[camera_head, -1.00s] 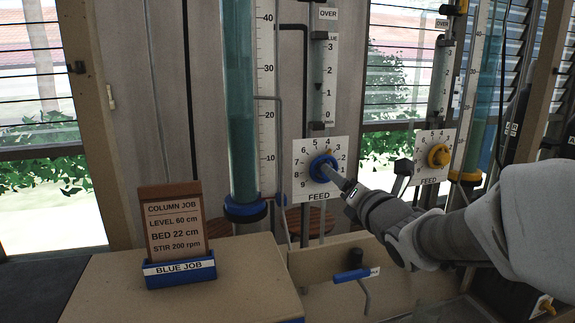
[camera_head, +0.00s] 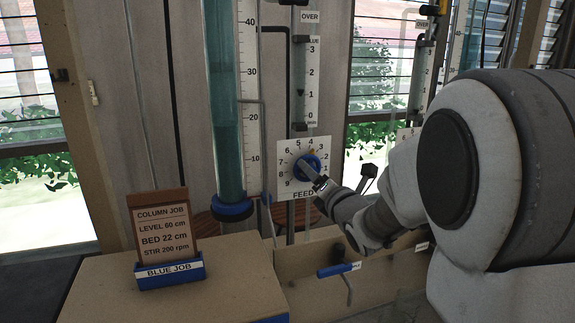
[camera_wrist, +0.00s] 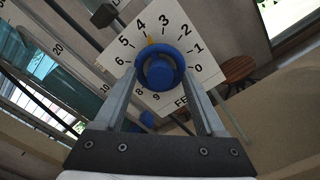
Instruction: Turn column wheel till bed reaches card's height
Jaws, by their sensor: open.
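The column's darker lower fill tops out near 20 on the scale (camera_head: 248,130); the exact level is unclear.
A flow gauge (camera_head: 305,75) stands above the dial, its black marker between 1 and 2. A blue-handled lever (camera_head: 337,270) is below. A second gauge (camera_head: 421,75) stands at right, its dial mostly hidden by my arm. The bench (camera_head: 100,295) around the card is clear.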

